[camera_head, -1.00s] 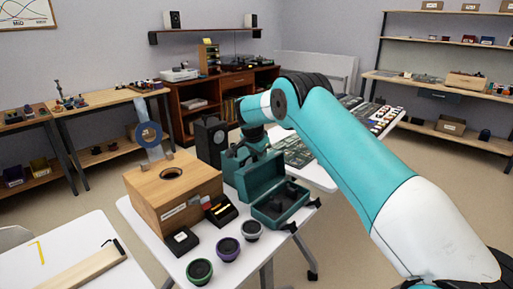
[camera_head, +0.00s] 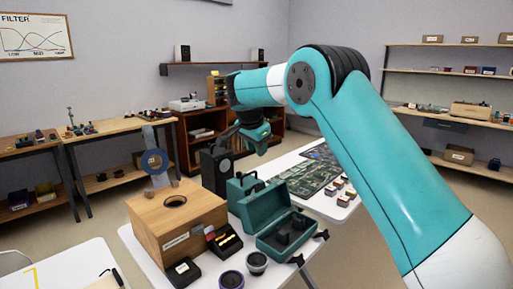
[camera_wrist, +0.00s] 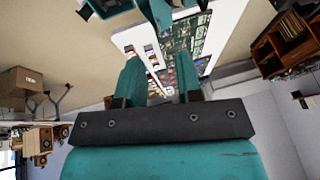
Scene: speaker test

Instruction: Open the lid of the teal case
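The teal case (camera_head: 291,241) stands on the white table in the head view. Its lid (camera_head: 265,205) is raised at the back, and dark hollows show inside. My gripper (camera_head: 258,140) is in the air above and behind the case, apart from it. In the wrist view its two teal fingers (camera_wrist: 160,78) are spread with nothing held between them. Teal parts at the top edge of the wrist view are cut off, and I cannot tell what they belong to.
A wooden box (camera_head: 176,218) with a round hole stands left of the case. A black speaker (camera_head: 217,170) and another teal box (camera_head: 241,187) are behind. Lens-like pieces (camera_head: 257,261) stand in front. A table with dark panels (camera_head: 310,176) lies behind right.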

